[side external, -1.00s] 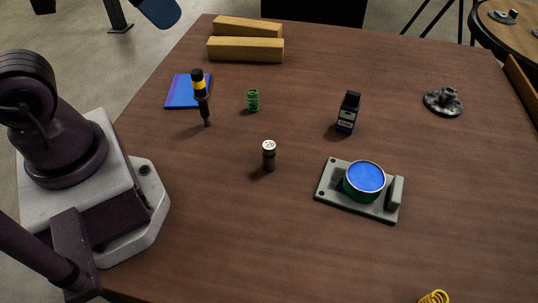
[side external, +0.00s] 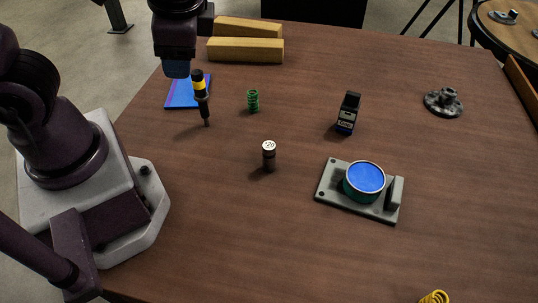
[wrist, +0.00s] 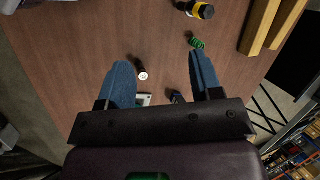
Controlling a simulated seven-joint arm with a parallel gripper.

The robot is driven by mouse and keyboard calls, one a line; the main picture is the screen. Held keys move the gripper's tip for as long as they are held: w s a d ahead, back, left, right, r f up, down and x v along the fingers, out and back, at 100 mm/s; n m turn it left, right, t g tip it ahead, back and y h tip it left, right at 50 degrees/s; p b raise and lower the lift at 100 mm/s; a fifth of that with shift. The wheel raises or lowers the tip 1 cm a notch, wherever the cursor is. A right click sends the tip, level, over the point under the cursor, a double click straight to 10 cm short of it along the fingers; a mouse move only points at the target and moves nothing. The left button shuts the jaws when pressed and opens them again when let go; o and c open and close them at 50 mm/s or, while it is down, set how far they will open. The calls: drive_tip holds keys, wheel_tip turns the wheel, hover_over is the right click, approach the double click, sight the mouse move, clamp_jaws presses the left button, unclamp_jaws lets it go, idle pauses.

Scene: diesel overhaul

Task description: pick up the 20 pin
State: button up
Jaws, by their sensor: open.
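The 20 pin (side external: 268,157) is a short dark cylinder with a pale top marked 20. It stands upright near the middle of the table in the side view. In the wrist view the pin (wrist: 140,69) shows between the two blue fingers, nearer the left one and well below them. My gripper (side external: 176,68) hangs high at the upper left in the side view, far from the pin. Its fingers (wrist: 160,65) are spread apart in the wrist view, with nothing between their tips.
A black and yellow screwdriver-like tool (side external: 201,97) stands by a blue booklet (side external: 180,92). A green spring (side external: 253,100) is behind the pin. A black bottle (side external: 348,112) and a grey fixture (side external: 335,190) holding a blue-topped cylinder (side external: 364,178) are to its right. Wooden blocks (side external: 245,50) lie behind.

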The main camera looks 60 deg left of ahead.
wheel_tip(320, 180, down, 5)
drive_tip(key=w+d+m+y, duration=0.2)
drive_tip(key=m+y, duration=0.3)
drive_tip(key=m+t+h, duration=0.1)
drive_tip(key=m+t, duration=1.5)
drive_tip(key=m, duration=0.4)
approach(266, 156)
drive_tip(key=shift+s+d+f, duration=0.1)
drive_tip(key=shift+s, duration=0.45)
drive_tip(key=shift+f+m+h, duration=0.2)
drive_tip(key=shift+m+h, duration=0.1)
drive_tip(key=shift+h, duration=0.1)
drive_tip(key=x, duration=0.6)
drive_tip(key=shift+w+r, duration=0.15)
drive_tip(key=shift+w, duration=0.2)
drive_tip(key=shift+a+r+x, duration=0.1)
drive_tip(key=shift+r+x, duration=0.05)
drive_tip(key=shift+x, duration=1.4)
drive_tip(key=shift+a+r+x, duration=0.1)
drive_tip(key=shift+r+x, duration=0.05)
drive_tip(key=shift+x, duration=1.35)
drive_tip(key=shift+s, duration=0.15)
clamp_jaws()
